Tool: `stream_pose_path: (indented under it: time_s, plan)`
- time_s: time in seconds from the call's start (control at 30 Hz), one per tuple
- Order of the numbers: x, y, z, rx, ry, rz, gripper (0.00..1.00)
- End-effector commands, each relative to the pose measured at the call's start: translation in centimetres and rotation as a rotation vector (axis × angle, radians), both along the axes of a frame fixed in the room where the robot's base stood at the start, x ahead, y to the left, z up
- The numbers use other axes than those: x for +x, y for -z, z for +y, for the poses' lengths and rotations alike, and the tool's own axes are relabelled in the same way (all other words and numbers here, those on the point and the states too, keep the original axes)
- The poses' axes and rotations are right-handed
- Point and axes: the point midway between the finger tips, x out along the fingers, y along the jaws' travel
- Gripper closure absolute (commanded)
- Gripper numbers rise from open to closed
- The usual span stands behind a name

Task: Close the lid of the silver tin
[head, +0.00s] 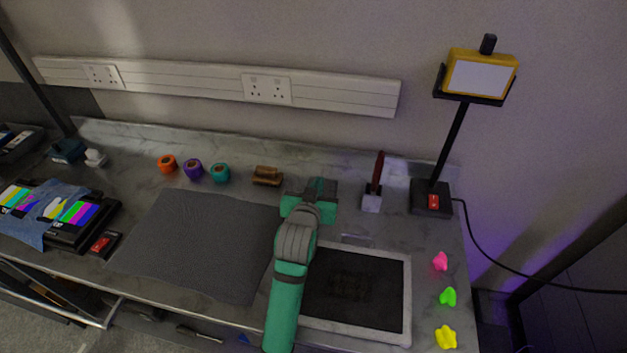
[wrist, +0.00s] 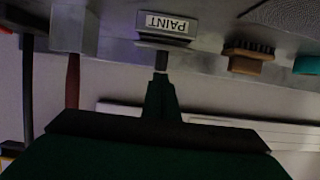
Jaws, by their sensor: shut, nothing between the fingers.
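In the wrist view, which is upside down, a small grey box-like tin (wrist: 185,23) with a white PAINT label stands just beyond my fingertips. I take it to be the silver tin. Its lid cannot be made out clearly. My gripper (wrist: 160,62) is shut and empty, with its tip at or very close to the tin's upper edge; whether they touch I cannot tell. In the head view my gripper (head: 320,187) is over the back of the worktop and hides the tin.
A wooden brush (head: 267,176) is left of my gripper. A silver block with an upright red handle (head: 371,202) and a lamp (head: 432,198) stand to the right. A framed dark panel (head: 406,300) lies in front, beside a grey mat (head: 195,245). Wall sockets are behind.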

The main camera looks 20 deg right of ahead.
Motion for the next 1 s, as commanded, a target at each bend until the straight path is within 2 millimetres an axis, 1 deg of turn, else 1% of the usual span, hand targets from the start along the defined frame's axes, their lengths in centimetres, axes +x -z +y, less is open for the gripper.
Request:
stream_pose_path:
  time_s: [0.4,1.0]
  plan:
    - [-0.2,0.9,0.1,0.001,0.002,0.005,1.00]
    - [-0.3,1.3,-0.1,0.004,0.006,0.014,1.00]
